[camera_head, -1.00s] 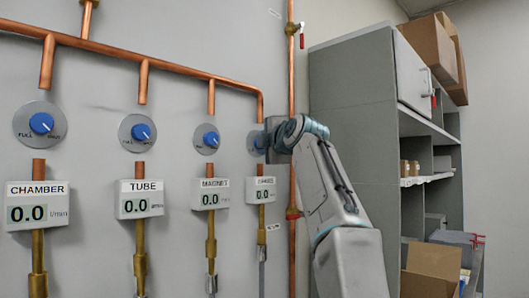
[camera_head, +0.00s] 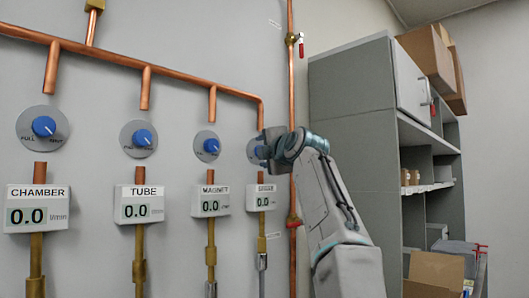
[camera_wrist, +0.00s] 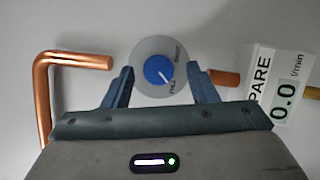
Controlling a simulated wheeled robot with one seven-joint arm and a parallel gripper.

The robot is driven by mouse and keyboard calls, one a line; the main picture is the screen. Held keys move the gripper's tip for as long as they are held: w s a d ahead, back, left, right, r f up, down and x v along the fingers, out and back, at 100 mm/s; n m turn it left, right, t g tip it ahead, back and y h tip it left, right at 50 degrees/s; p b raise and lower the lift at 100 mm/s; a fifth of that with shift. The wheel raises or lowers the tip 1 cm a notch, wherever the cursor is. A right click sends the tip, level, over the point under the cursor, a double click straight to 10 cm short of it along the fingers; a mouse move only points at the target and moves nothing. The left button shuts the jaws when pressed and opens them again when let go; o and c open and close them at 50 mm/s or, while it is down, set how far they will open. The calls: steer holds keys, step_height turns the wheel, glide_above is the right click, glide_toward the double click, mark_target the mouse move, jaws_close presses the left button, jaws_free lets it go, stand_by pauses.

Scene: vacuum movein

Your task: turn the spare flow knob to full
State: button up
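The spare flow knob is a blue knob (camera_wrist: 158,69) on a round grey plate, seen in the wrist view. Its white mark points to the lower right, toward the small word that looks like FULL. My gripper (camera_wrist: 160,75) is open, with one finger on each side of the knob and a gap to it on both sides. How deep the fingertips reach is unclear. In the head view my gripper (camera_head: 266,148) is at the plate and partly covers the spare knob (camera_head: 256,152). The spare display (camera_wrist: 284,101) reads 0.0.
Chamber (camera_head: 44,126), tube (camera_head: 142,138) and magnet (camera_head: 211,146) knobs sit in a row to the left, each above a 0.0 display. A vertical copper pipe (camera_head: 291,80) with red-handled valves runs close by my arm. A grey shelf unit (camera_head: 350,90) stands right.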

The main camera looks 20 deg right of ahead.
steer(key=s+f+b, duration=0.1)
steer(key=s+b, duration=0.6)
steer(key=s, duration=0.6)
steer(key=shift+s+d+b, duration=0.3)
steer(key=shift+s, duration=0.1)
steer(key=w+a+f+m+g+p, duration=0.4)
steer(key=w+a+f+m+p, duration=0.15)
steer(key=f, duration=0.35)
steer(key=s+a+f+m+g+p, duration=0.2)
steer(key=f+m+p, duration=0.1)
steer(key=f, duration=0.2)
steer(key=s+a+f+m+g+p, duration=0.2)
steer(key=a+f+m+p, duration=0.1)
steer(key=f, duration=0.3)
steer(key=s+a+f+m+g+p, duration=0.2)
steer(key=s+f+m+g+p, duration=0.6)
steer(key=s+f, duration=1.4)
step_height(320, 180, down, 2)
steer(key=shift+s+a+f+m+h+p, duration=0.1)
steer(key=shift+s+a+m+h+p, duration=0.3)
steer(key=shift+m, duration=0.35)
